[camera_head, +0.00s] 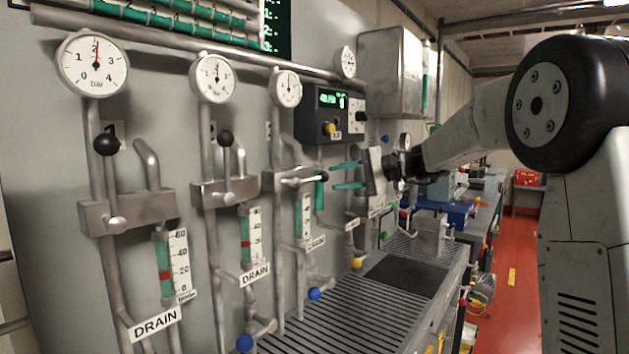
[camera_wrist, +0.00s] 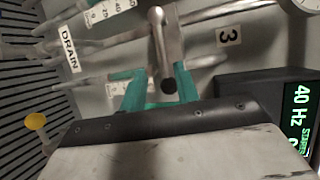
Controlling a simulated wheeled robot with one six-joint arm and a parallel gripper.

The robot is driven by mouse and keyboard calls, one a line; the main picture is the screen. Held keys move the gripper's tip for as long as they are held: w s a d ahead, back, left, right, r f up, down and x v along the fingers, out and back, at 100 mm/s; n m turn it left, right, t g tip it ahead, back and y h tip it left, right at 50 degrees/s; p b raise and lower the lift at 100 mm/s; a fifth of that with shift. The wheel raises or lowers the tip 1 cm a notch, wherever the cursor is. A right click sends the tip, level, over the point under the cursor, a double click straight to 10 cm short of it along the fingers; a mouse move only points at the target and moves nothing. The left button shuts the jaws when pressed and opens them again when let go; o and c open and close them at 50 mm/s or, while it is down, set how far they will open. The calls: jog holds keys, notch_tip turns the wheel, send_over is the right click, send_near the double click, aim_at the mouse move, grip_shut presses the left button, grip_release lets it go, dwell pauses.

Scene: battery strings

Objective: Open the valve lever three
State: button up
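Valve lever three (camera_head: 305,180) is on the third pipe column in the head view. It lies roughly horizontal, its black ball end pointing right toward my gripper. In the wrist view, the lever (camera_wrist: 162,50) runs down to its black ball beside a plate marked 3 (camera_wrist: 229,36). My gripper (camera_head: 336,176) has green fingers spread apart, just right of the ball. In the wrist view, the ball is between the fingers of my gripper (camera_wrist: 158,70), with a visible gap on the right; contact on the left is unclear.
Two other levers, first (camera_head: 106,144) and second (camera_head: 226,138), stand upright to the left. Round gauges (camera_head: 288,87) are above. A lit display box (camera_head: 329,118) is above my fingers, close by in the wrist view (camera_wrist: 299,115). A slatted bench (camera_head: 350,310) lies below.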

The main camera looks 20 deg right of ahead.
aim_at(316, 178)
jog(key=x, duration=0.5)
jog(key=w+x, duration=0.1)
jog(key=x, duration=0.1)
jog(key=shift+w+r, duration=0.15)
jog(key=shift+w, duration=0.1)
grip_shut()
